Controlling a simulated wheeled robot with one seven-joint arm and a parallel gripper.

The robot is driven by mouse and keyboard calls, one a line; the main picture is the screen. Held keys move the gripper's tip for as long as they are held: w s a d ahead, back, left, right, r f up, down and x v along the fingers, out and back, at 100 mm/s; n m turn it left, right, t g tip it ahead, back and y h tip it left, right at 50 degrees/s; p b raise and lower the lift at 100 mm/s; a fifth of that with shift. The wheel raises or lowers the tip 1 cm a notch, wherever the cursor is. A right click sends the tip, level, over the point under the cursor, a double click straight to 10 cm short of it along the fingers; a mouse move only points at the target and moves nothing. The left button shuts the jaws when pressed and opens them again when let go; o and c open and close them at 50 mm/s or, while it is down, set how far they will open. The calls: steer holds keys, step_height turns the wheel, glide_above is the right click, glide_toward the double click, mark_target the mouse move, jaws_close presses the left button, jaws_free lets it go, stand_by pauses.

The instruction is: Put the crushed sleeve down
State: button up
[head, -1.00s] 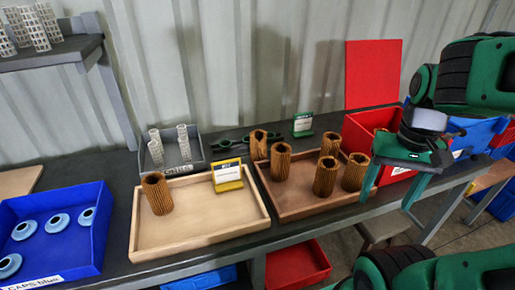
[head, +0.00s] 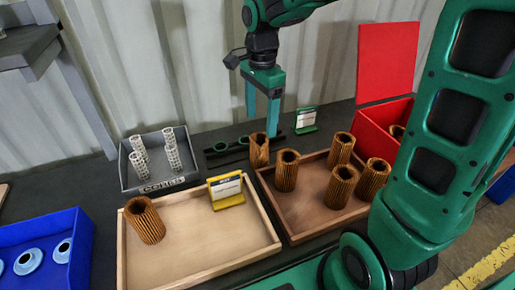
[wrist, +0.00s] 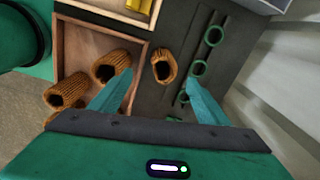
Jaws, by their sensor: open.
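The crushed sleeve (head: 258,150) is brown and pleated, with a pinched, uneven mouth. It stands upright on the dark bench behind the brown tray (head: 298,232). In the wrist view the sleeve (wrist: 163,70) appears outside the tray wall, between my fingers' lines. My gripper (head: 262,122) points down above it with its two teal fingers apart. In the wrist view my gripper (wrist: 160,82) also shows as spread and empty. Whether the fingertips reach down beside the sleeve's rim is hard to tell.
Several round-mouthed sleeves (head: 286,172) stand in the brown tray. A green ringed tool (head: 226,146) lies left of the crushed sleeve. A red bin (head: 372,134) stands right, a grey cores bin (head: 160,186) left.

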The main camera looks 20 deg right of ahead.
glide_above(260, 140)
steer(key=s, duration=0.2)
step_height(260, 140, down, 5)
steer(key=f, duration=0.4)
steer(key=shift+a, duration=0.4)
steer(key=shift+w+f, duration=0.1)
steer(key=shift+f, duration=0.5)
steer(key=shift+c, duration=0.4)
steer(key=c, duration=1.2)
steer(key=shift+o, duration=0.2)
steer(key=shift+r, duration=0.15)
